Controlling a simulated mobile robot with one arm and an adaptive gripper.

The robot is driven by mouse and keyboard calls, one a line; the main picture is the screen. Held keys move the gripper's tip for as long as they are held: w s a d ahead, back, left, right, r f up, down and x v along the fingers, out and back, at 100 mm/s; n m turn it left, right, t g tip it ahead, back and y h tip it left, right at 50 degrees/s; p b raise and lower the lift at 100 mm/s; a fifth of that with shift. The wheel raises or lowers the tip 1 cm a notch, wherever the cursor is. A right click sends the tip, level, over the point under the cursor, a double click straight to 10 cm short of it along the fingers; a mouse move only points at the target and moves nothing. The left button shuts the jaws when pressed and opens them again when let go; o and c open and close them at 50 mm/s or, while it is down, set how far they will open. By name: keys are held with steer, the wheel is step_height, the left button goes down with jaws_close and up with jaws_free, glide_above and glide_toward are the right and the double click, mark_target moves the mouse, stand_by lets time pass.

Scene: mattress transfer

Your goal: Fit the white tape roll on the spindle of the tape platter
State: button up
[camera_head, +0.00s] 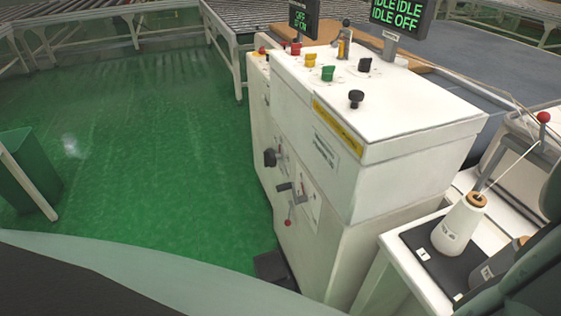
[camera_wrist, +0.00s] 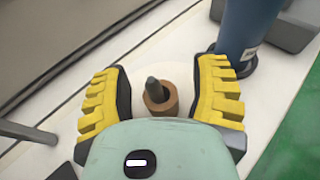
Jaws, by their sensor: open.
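In the wrist view my gripper (camera_wrist: 160,100) is open, with a yellow ribbed finger on each side of a brown hollow core (camera_wrist: 161,102). A dark rounded pin tip (camera_wrist: 153,85) stands inside that core. A pale round surface (camera_wrist: 180,80) spreads around the core between the fingers. My gripper's palm hides its near part. I cannot tell for sure whether this surface is the white tape roll or the platter. No clear gap or contact between fingers and core can be judged beyond their standing apart. In the head view, neither roll nor platter can be made out.
A dark blue cylinder (camera_wrist: 245,30) stands close beyond the right finger. In the head view a white cone spool (camera_head: 458,228) stands on a black mat (camera_head: 420,243) at right. A white machine cabinet (camera_head: 370,120) with knobs fills the middle. Green floor (camera_head: 130,140) is open at left.

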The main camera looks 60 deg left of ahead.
step_height(320, 180, up, 8)
steer(key=shift+s+f, duration=0.15)
stand_by(0.5)
stand_by(0.5)
